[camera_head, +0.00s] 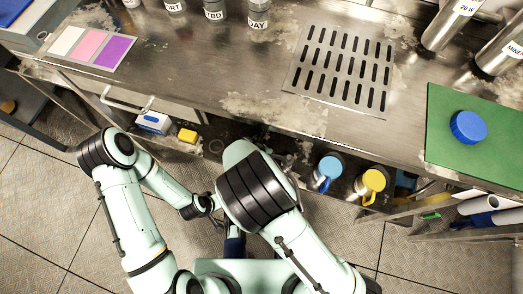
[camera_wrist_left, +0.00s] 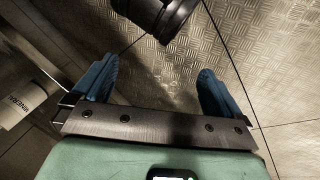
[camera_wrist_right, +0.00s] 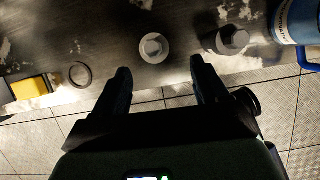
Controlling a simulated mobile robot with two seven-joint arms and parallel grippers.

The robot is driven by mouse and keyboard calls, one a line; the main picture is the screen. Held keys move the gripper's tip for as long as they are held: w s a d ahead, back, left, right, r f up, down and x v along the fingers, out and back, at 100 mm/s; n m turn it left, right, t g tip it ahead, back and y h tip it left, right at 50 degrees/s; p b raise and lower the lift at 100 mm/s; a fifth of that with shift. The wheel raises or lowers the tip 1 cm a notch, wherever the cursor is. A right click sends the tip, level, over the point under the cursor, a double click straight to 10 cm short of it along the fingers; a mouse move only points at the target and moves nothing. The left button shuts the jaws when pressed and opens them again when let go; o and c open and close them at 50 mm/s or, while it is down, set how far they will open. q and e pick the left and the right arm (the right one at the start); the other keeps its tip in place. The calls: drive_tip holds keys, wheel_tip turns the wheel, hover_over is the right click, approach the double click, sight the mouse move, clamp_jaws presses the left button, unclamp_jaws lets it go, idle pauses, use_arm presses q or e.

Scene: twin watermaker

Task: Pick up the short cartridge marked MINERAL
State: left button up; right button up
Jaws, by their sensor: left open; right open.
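A white cylinder marked MINERAL (camera_wrist_left: 18,102) lies at the left edge of the left wrist view, partly cut off and beside the left finger. My left gripper (camera_wrist_left: 155,88) is open and empty over the floor, with blue fingers spread. In the head view my arms largely hide both grippers. My right gripper (camera_wrist_right: 160,80) is open, with dark fingers above the lower shelf and a small round grey-white part (camera_wrist_right: 153,48) just beyond the fingertips. White cylinders (camera_head: 478,205) lie at the lower right of the head view; their markings cannot be read.
A steel housing with a label starting MINE (camera_head: 503,50) lies on the worktop (camera_head: 210,75). A green mat (camera_head: 470,165) holds a blue cap (camera_head: 468,127). A blue mug (camera_head: 328,170), a yellow mug (camera_head: 372,182) and a yellow block (camera_head: 187,136) are below the worktop's edge.

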drive_tip(key=b+x, duration=0.1)
drive_tip(key=x, duration=0.3)
drive_tip(key=b+x, duration=0.1)
drive_tip(key=x, duration=0.1)
drive_tip(key=shift+w+a+f, duration=0.2)
drive_tip(key=shift+f, duration=0.1)
drive_tip(key=shift+b+x, duration=0.6)
drive_tip(key=shift+x, duration=0.45)
use_arm(q)
drive_tip(key=f, duration=0.1)
drive_tip(key=a+f, duration=0.1)
drive_tip(key=f, duration=0.1)
drive_tip(key=w+a+f, duration=0.1)
drive_tip(key=f, duration=0.1)
drive_tip(key=shift+a, duration=0.1)
use_arm(e)
drive_tip(key=c, duration=1.2)
